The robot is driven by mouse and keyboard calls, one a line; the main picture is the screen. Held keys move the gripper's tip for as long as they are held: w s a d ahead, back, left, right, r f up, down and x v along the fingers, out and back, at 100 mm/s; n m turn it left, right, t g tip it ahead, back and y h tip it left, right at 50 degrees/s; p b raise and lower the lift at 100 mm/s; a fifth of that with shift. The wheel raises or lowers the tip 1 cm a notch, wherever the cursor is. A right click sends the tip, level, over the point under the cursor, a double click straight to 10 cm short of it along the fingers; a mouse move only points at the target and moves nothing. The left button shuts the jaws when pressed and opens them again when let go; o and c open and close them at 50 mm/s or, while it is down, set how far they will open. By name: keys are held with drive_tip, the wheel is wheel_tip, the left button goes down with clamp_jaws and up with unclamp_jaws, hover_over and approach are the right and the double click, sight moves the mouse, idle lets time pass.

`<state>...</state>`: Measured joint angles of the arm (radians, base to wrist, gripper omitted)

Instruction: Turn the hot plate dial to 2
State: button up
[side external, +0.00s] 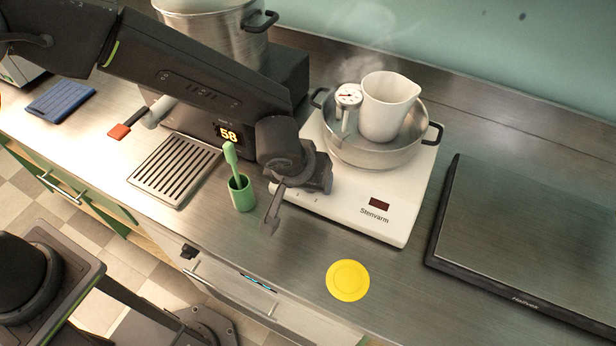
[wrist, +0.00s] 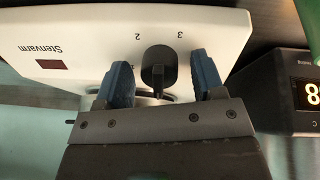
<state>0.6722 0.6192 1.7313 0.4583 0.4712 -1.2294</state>
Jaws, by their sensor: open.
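The white hot plate (side external: 375,217), labelled Stenvarm, stands on the counter with a small dark red display. In the wrist view its panel (wrist: 100,25) appears upside down. The black dial (wrist: 158,68) is between my fingers, with the marks 2 and 3 visible beside it. I cannot clearly tell where its pointer stands. My gripper (side external: 288,198) is open at the hot plate's front left corner and hides the dial in the side view. In the wrist view its blue fingers (wrist: 162,60) straddle the dial with a gap on each side.
A metal pan (side external: 375,152) with a white jug (side external: 388,105) and a thermometer (side external: 348,96) sits on the hot plate. A green cup (side external: 242,194) with a green utensil stands close left of my gripper. A yellow disc (side external: 348,281) lies in front; a dark slab (side external: 530,235) is at right.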

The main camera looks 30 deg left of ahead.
drive_tip(key=shift+c, duration=0.4)
drive_tip(key=c, duration=0.9)
drive_tip(key=shift+o, duration=0.2)
drive_tip(key=m, duration=1.2)
drive_tip(key=shift+d+r+y, duration=0.1)
drive_tip(key=shift+y, duration=0.3)
